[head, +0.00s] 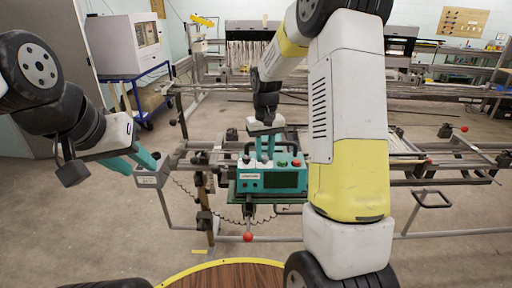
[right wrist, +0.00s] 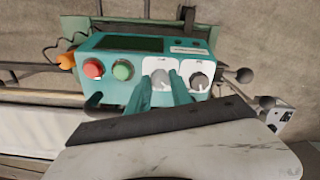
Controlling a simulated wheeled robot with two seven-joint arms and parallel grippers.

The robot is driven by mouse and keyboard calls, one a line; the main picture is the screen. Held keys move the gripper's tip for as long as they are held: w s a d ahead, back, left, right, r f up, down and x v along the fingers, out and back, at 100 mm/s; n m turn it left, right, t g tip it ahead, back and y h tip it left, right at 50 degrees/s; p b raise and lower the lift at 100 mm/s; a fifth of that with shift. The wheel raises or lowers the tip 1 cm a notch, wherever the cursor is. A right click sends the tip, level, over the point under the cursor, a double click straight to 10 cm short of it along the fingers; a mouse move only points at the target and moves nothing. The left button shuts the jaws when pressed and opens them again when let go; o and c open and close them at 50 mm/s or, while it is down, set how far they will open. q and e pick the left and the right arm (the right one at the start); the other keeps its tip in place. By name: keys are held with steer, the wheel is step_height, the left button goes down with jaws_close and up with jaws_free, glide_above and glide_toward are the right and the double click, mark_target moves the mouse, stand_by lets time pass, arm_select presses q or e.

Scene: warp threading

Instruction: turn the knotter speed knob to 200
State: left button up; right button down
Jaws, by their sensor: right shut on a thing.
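The teal knotter control box (head: 249,187) sits in the middle of the head view, with a dark display on its front. In the right wrist view its top panel carries a red button (right wrist: 93,69), a green button (right wrist: 123,70) and two grey knobs on white plates. My right gripper (head: 265,157) is shut on the knob beside the green button (right wrist: 160,77); its teal fingers partly hide that knob. The other knob (right wrist: 199,81) is free. The dial numbers are too small to read. My left gripper (head: 143,170) is open, its fingers apart, left of the box.
A red-ended lever (head: 248,237) hangs below the control box. Metal frame rails (head: 440,172) run to the right. A round wooden table top (head: 228,277) is at the bottom.

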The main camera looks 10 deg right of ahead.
mark_target(265, 157)
steer(key=c, duration=1.1)
jaws_free()
steer(key=shift+c, duration=0.2)
steer(key=shift+r, duration=3.95)
steer(key=s+r+t+y, duration=0.1)
steer(key=s+r+t, duration=0.2)
steer(key=s+r, duration=0.6)
steer(key=s+a+t+y, duration=0.1)
steer(key=s+a+t, duration=0.1)
steer(key=s, duration=1.3)
steer(key=shift+s+r+m+t, duration=0.15)
steer(key=shift+s+m+t, duration=0.2)
steer(key=shift+t, duration=0.25)
